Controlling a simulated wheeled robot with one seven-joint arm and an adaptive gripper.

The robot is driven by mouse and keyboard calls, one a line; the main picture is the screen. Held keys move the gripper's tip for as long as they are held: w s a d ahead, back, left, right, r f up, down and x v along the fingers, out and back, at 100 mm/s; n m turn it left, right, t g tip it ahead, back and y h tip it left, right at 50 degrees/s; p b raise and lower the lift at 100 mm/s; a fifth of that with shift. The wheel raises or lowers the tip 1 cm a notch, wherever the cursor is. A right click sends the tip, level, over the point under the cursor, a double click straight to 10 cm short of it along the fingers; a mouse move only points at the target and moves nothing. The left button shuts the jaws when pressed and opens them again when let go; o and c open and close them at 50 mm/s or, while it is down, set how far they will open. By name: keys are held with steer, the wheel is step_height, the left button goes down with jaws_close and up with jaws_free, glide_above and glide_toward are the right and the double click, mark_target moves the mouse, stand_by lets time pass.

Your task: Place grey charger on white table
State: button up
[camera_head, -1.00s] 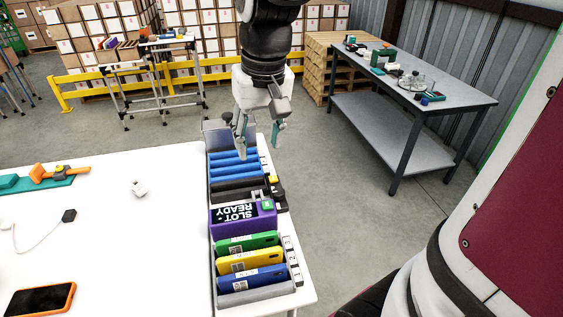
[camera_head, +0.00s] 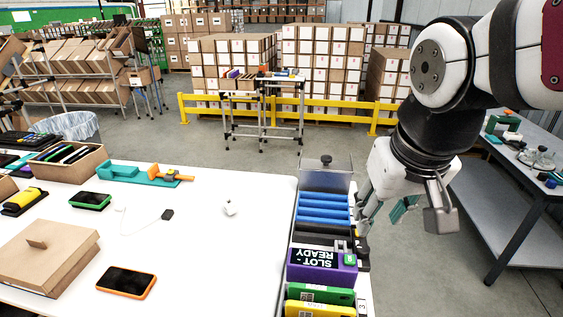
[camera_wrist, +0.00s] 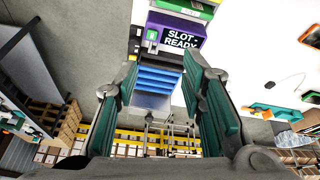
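The white table (camera_head: 205,255) fills the lower left of the head view. A small dark grey block (camera_head: 167,215) with a thin white cable lies on it; it may be the grey charger, but I cannot be sure. My gripper (camera_head: 381,215) hangs over the right side of the conveyor strip beside the table, apart from these pieces. In the wrist view its teal-padded fingers (camera_wrist: 160,72) are spread wide with nothing between them.
The strip holds blue rollers (camera_head: 323,208), a purple "SLOT-READY" box (camera_head: 320,266) and green and yellow cases. An orange-edged phone (camera_head: 126,282), a cardboard box (camera_head: 45,255) and a teal holder (camera_head: 140,173) occupy the table. A grey workbench (camera_head: 510,190) stands right.

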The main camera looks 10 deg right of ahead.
steer(key=w+d+f+m+g, duration=0.1)
steer(key=w+d+f+g, duration=0.1)
steer(key=w+f, duration=0.6)
steer(key=m+g+b, duration=0.1)
steer(key=m+g, duration=0.1)
glide_above(340, 249)
step_height(340, 249, down, 10)
steer(key=shift+y, duration=0.4)
step_height(340, 249, down, 14)
steer(key=shift+f+p, duration=0.1)
steer(key=shift+p, duration=0.2)
jaws_close()
